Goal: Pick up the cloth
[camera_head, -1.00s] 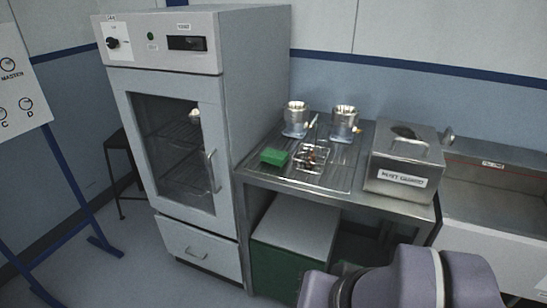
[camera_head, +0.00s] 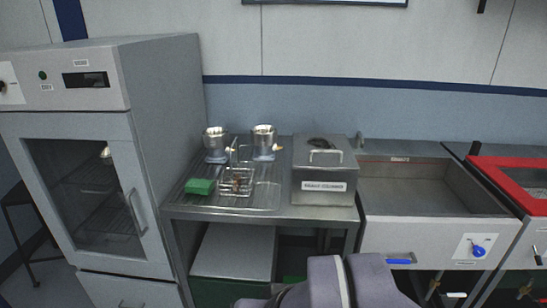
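I cannot make out a thing that is surely a cloth. A small green block-like item (camera_head: 200,186) lies at the left of the steel draining table (camera_head: 180,210); it is too small to tell whether it is folded cloth or a sponge. Purple-grey links of my own arm show at the bottom middle. My gripper is not in view.
A wire basket (camera_head: 236,182) with small parts, two metal pots (camera_head: 215,140) (camera_head: 263,139) and a lidded steel box (camera_head: 325,180) stand on the table. A grey cabinet (camera_head: 165,150) is left. A sink-like basin (camera_head: 430,190) and red-rimmed unit (camera_head: 505,185) are right.

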